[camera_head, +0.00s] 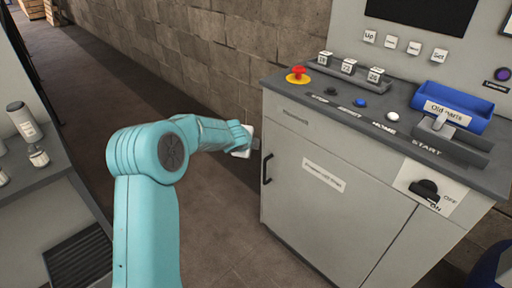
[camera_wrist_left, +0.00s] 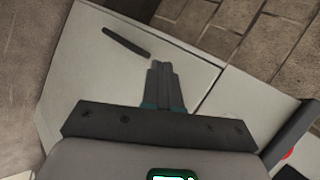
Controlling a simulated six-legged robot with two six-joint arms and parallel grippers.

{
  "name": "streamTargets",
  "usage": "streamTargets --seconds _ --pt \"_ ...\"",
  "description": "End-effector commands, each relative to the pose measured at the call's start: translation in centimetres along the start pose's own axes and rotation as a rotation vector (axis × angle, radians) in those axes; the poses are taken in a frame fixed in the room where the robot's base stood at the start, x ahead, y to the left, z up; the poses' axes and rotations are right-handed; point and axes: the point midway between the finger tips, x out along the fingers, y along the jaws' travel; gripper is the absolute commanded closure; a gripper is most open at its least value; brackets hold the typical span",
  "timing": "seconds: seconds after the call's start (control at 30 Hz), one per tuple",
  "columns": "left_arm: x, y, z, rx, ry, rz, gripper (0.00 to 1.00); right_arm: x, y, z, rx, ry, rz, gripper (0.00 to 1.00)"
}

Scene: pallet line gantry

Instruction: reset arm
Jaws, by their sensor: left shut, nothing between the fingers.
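My left arm reaches in from the lower left of the head view. Its gripper (camera_head: 253,144) is small there, beside the left edge of the grey cabinet (camera_head: 325,215), near the black door handle (camera_head: 267,168). In the left wrist view my left gripper (camera_wrist_left: 160,66) points at the cabinet's pale face, with its two fingers together and nothing between them. The door handle (camera_wrist_left: 126,42) shows just left of the fingertips, apart from them. My right gripper is in neither view.
The cabinet top carries a red emergency button (camera_head: 298,74), several push buttons, a blue bin (camera_head: 452,108) and a dark rotary switch (camera_head: 425,190) on its front. A grey bench (camera_head: 40,185) stands at the left. Floor between bench and cabinet is clear; a block wall is behind.

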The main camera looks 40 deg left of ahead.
Motion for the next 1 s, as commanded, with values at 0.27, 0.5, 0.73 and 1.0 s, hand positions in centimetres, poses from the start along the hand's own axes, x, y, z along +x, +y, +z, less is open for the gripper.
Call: streamTargets --seconds 0.27,0.5,0.73,1.0 --pt "-1.8 0.1 0.8 -0.001 0.000 0.002 1.00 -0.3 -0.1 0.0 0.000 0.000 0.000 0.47" --pt "-1.2 1.9 -0.7 -0.038 0.034 0.036 1.00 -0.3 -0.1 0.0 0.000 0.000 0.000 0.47" --pt "0.3 14.6 -11.0 -0.359 0.211 0.316 1.00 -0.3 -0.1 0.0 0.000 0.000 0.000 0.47" --pt "-4.6 33.0 -20.9 -0.877 0.161 0.755 1.00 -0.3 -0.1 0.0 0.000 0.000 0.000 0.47"
